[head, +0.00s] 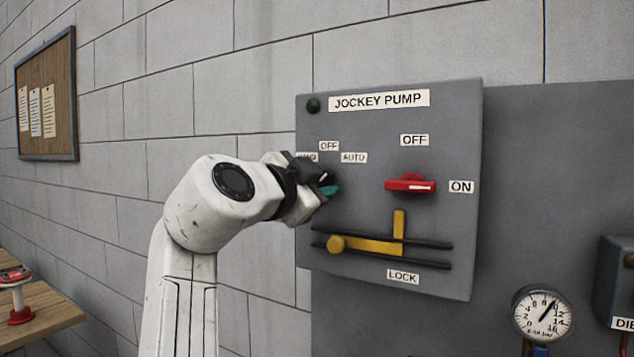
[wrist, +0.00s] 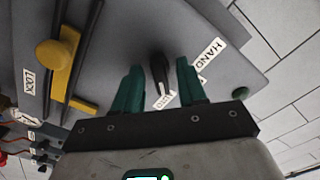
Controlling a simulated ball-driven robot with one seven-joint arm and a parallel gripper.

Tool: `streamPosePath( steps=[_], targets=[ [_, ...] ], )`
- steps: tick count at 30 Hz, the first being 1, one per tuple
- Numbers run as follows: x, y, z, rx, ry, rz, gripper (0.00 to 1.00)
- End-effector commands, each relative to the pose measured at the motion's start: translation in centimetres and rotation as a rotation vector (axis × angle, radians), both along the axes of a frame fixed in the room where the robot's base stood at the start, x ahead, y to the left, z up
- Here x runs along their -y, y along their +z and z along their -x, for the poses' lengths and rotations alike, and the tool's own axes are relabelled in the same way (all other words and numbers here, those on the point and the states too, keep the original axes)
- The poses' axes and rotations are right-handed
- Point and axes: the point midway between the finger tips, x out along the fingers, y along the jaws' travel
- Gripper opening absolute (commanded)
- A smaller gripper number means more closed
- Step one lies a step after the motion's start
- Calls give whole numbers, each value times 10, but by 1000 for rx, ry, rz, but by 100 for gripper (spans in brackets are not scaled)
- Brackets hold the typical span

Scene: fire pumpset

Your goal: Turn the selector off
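The selector, a black knob with a white line, shows in the wrist view (wrist: 158,72) between my fingers. Its white line points toward the AUTO label (head: 353,158). The OFF label (head: 329,146) is above the knob in the head view, and the HAND label (wrist: 210,54) is to its right in the wrist view. My gripper (wrist: 160,82) is open, with one green finger on each side of the knob and a visible gap on both sides. In the head view my gripper (head: 328,190) hides most of the knob and part of the HAND label.
The grey jockey pump panel (head: 390,125) also carries a red switch handle (head: 410,184) right of my gripper, and a yellow lock lever (head: 370,246) on black rails below. A green lamp (head: 313,104) is at the upper left. A gauge (head: 542,313) is at lower right.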

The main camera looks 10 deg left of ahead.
Motion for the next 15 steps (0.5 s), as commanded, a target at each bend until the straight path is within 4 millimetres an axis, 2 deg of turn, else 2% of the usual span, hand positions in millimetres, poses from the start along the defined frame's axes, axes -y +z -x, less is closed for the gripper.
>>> streamPosePath(
  steps=[2, 12, 15],
  targets=[
    [0, 0, 0, 0, 0, 0, 33],
    [0, 0, 0, 0, 0, 0, 0],
    [0, 0, 0, -1, -1, 0, 0]
  ],
)
